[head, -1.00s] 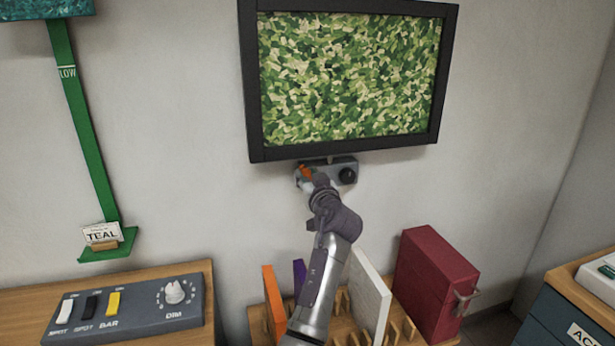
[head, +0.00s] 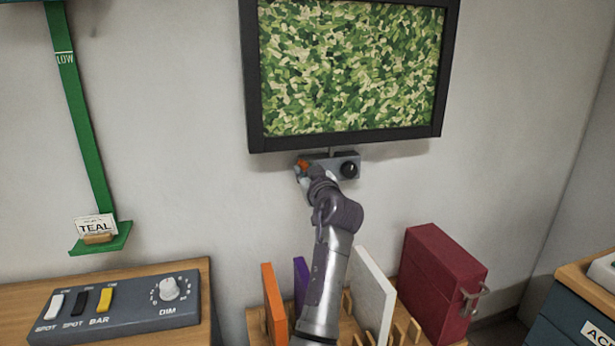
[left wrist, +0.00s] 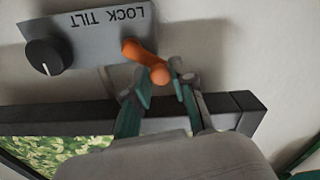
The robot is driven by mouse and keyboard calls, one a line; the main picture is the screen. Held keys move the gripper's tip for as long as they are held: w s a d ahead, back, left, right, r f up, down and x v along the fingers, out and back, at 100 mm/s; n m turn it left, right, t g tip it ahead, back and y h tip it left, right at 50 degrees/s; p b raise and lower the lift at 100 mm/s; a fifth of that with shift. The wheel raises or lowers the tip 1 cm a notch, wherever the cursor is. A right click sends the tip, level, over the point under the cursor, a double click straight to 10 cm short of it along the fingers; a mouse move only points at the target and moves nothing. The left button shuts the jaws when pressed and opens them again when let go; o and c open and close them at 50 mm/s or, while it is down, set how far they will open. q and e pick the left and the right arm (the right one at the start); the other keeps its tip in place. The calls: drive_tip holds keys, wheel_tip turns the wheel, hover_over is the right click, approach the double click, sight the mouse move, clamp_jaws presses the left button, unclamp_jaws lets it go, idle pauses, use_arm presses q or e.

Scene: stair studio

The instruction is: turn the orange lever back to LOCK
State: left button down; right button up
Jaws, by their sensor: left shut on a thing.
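The orange lever (left wrist: 146,60) sits on a grey plate (left wrist: 90,32) under the screen. In the left wrist view, which is upside down, the lever slants from its pivot toward the fingers and ends in a round knob. The plate is marked LOCK and TILT. My left gripper (left wrist: 162,88) is shut on the lever, with a finger on either side of its knob end. In the head view my left gripper (head: 304,173) covers part of the plate's left end, and only a bit of the orange lever (head: 302,163) shows. My right gripper is out of view.
A black knob (head: 348,169) is on the plate's right end. The framed screen (head: 346,70) hangs just above. Below stand a rack with upright panels (head: 372,300) and a red box (head: 437,285). A dimmer console (head: 120,305) is at the left. The wall beside the plate is clear.

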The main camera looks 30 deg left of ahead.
use_arm(q)
drive_tip(key=c, duration=1)
unclamp_jaws()
drive_tip(key=v, duration=0.7)
drive_tip(key=shift+s+d, duration=0.15)
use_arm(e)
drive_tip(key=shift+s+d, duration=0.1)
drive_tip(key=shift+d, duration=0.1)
